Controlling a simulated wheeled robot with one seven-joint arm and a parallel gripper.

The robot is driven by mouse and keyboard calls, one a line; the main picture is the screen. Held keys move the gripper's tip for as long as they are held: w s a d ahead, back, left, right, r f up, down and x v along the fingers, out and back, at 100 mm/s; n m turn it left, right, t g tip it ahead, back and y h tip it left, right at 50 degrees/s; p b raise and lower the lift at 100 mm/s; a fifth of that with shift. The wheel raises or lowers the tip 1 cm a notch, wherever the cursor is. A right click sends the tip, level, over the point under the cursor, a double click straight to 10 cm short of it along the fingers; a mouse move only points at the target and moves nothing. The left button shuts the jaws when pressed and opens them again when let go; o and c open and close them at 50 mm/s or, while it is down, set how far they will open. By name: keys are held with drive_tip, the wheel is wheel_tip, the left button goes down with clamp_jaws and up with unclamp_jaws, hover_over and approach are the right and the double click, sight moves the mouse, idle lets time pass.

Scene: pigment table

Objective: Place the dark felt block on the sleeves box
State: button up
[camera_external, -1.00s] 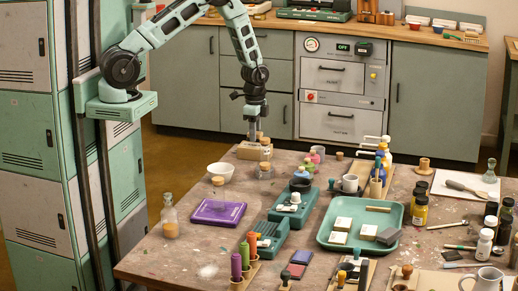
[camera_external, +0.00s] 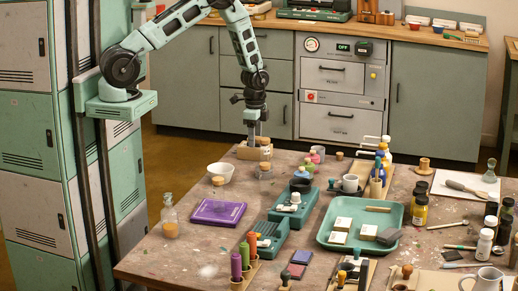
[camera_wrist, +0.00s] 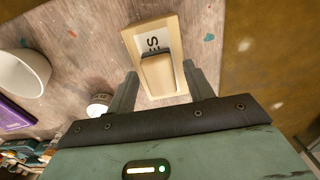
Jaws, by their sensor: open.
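The sleeves box (camera_wrist: 134,38) is a pale tan box with a label ending in "ES". It also shows at the far left of the table in the external view (camera_external: 244,153). A block with a tan top and a dark far edge (camera_wrist: 158,75) rests on it, covering part of the label. My gripper (camera_wrist: 160,80) is open, with a finger on each side of the box and block, apart from both. A dark grey block (camera_external: 389,237) lies on the green tray (camera_external: 330,241). I cannot tell which of these two is the felt block.
A white bowl (camera_external: 220,172) and a purple case (camera_external: 217,212) stand left of and nearer than the box. A corked glass jar (camera_external: 265,168) stands close in front of it. The table's far edge lies just behind the box.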

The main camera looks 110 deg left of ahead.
wheel_tip(320, 180, up, 11)
drive_tip(key=b, duration=0.2)
drive_tip(key=s+d+r+n, duration=0.7)
drive_tip(key=s+d+r, duration=0.5)
drive_tip(key=s+d, duration=0.2)
drive_tip(key=shift+s+d+n+y, duration=0.3)
drive_tip(key=shift+s+d+n, duration=0.1)
drive_tip(key=shift+s, duration=0.6)
